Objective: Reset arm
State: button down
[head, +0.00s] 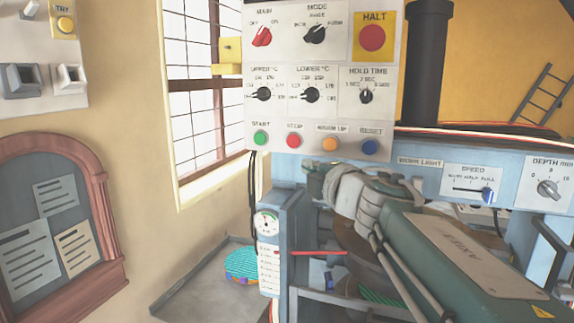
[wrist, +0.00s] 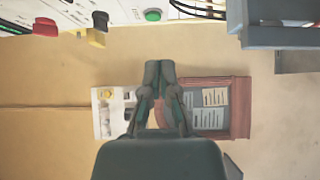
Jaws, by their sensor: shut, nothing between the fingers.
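My arm (head: 445,255) shows in the head view at the lower right, folded in front of the blue press. Its grey-green links run from the lower right corner up toward the middle. I cannot make out the fingertips in that view. In the wrist view my gripper (wrist: 158,72) is in the middle, its two dark fingers together with nothing between them. It points toward the plain wall and the notice board, and touches nothing that I can see.
The white control panel (head: 320,75) with knobs and buttons hangs above the arm. The blue press (head: 430,178) stands behind it. A notice board (head: 115,215) is on the left wall; it also shows in the wrist view (wrist: 240,107). A striped round stack (head: 241,264) lies lower left.

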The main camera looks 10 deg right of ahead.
jog(key=shift+d, duration=0.15)
dwell(0.3)
jog(key=s+d+f+m+g+h, duration=0.25)
jog(key=s+f+m+h, duration=0.2)
jog(key=f+m, duration=0.3)
jog(key=s+d+f+m+g+h, duration=0.2)
jog(key=s+f+m+g+h, duration=0.1)
jog(key=s+f+m, duration=0.4)
jog(key=s+a+f+m+g+y, duration=0.2)
jog(key=s+a+f+m+g, duration=0.1)
jog(key=s+f, duration=0.3)
jog(key=s+a+f+m+g+y, duration=0.2)
jog(key=s+a+f+m+g, duration=0.1)
jog(key=s+f, duration=0.3)
jog(key=shift+a+f, duration=0.35)
jog(key=shift+f, duration=0.05)
jog(key=shift+w+g, duration=0.15)
jog(key=shift+g, duration=0.1)
